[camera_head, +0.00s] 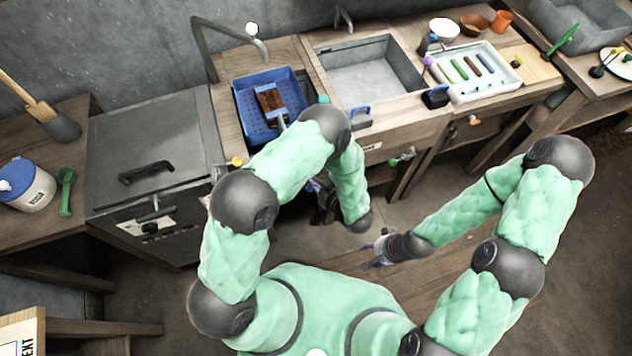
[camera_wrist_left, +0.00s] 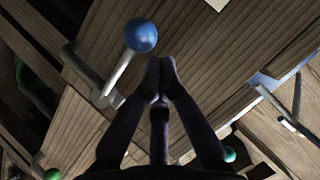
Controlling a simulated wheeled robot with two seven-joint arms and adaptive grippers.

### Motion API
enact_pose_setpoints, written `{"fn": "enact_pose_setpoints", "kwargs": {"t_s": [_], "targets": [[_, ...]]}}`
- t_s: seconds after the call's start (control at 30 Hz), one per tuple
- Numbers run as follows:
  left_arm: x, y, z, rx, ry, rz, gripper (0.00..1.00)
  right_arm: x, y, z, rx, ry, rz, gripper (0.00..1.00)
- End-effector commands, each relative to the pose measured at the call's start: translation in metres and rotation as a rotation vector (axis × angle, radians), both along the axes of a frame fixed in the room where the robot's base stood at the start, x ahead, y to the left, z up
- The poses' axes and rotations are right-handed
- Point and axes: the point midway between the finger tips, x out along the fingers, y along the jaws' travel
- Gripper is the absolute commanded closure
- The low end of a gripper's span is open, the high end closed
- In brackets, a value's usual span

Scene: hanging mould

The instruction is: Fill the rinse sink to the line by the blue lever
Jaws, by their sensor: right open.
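The blue lever (camera_wrist_left: 141,35) shows in the left wrist view as a blue ball on a pale metal rod, in front of wooden boards. My left gripper (camera_wrist_left: 161,68) has its fingertips together just below and right of the ball, with nothing seen between them; I cannot tell whether they touch the lever. In the head view the left gripper (camera_head: 322,200) is low at the counter front, partly behind my arm. A grey sink basin (camera_head: 368,76) is set in the counter under a small tap (camera_head: 343,17); its fill line cannot be made out. My right gripper (camera_head: 376,250) is open and empty, away from the counter.
A blue basket (camera_head: 243,112) with a brown mould sits left of the basin under a tall tap (camera_head: 252,29). A white tray (camera_head: 478,85) stands to the right. A green-tipped lever (camera_head: 405,158) and an orange knob (camera_head: 473,120) stick out in front.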

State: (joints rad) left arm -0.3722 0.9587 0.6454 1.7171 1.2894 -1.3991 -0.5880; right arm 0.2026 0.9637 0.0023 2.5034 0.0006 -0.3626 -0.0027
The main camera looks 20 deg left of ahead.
Motion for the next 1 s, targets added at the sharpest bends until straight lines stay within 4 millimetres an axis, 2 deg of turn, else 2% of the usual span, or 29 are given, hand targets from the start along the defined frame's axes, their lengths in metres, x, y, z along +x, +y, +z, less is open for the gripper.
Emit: {"fn": "enact_pose_setpoints", "kwargs": {"t_s": [0.67, 1.0], "targets": [[-0.002, 0.003, -0.009, -0.1, -0.067, 0.001, 1.0, 0.0, 0.0, -0.003, 0.0, 0.0, 0.0, 0.48], [-0.006, 0.007, -0.027, -0.272, -0.18, 0.002, 1.0, 0.0, 0.0, -0.014, 0.0, 0.0, 0.0, 0.48]]}}
